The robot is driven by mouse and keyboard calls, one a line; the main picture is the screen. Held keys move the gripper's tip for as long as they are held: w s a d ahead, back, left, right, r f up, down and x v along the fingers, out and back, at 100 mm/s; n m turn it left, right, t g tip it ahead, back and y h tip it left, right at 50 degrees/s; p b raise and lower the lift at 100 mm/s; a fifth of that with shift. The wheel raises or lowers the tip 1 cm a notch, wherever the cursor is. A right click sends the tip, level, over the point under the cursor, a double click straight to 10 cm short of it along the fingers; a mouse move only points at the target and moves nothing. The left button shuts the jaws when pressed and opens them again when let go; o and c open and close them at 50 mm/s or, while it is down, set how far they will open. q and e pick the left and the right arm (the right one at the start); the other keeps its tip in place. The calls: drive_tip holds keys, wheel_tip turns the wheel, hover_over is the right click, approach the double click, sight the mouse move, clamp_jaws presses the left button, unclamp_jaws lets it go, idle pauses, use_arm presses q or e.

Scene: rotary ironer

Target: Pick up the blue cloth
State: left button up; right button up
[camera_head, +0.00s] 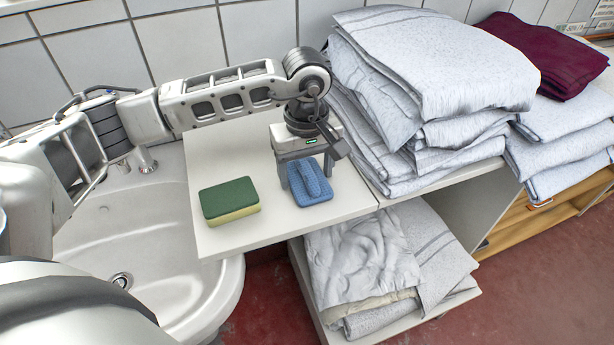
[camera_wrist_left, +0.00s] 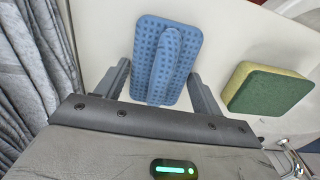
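The blue cloth (camera_head: 311,186) lies on the white shelf top (camera_head: 250,225), with a raised fold along its middle. My left gripper (camera_head: 308,180) is directly above it, pointing down. In the left wrist view the cloth (camera_wrist_left: 165,62) shows between and beyond the two fingers of the left gripper (camera_wrist_left: 163,85), which are spread apart on either side of the fold. The fingers do not close on the fold. Whether the fingertips touch the cloth's flat part is unclear. My right gripper is not in view.
A green and yellow sponge (camera_head: 231,201) lies left of the cloth; it also shows in the left wrist view (camera_wrist_left: 268,90). A white sink (camera_head: 150,260) is at the left. Tall stacks of folded grey linen (camera_head: 420,90) stand close on the right. A tiled wall is behind.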

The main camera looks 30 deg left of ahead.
use_arm(q)
drive_tip(key=c, duration=0.5)
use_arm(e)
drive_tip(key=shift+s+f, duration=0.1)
use_arm(q)
drive_tip(key=shift+r, duration=0.1)
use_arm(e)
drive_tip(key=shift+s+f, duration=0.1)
use_arm(q)
drive_tip(key=shift+r+b, duration=0.3)
drive_tip(key=shift+r, duration=0.2)
drive_tip(key=s+d+r+b, duration=0.2)
drive_tip(key=s+d+r, duration=0.6)
drive_tip(key=s+r, duration=0.35)
drive_tip(key=m, duration=0.9)
approach(307, 202)
drive_tip(key=f, duration=0.5)
drive_tip(key=shift+s+d+f, duration=0.15)
drive_tip(key=shift+d+f, duration=0.1)
drive_tip(key=shift+d, duration=0.05)
drive_tip(key=shift+w+a+f+m, duration=0.2)
drive_tip(key=shift+a+f+m, duration=0.1)
drive_tip(key=shift+f, duration=0.15)
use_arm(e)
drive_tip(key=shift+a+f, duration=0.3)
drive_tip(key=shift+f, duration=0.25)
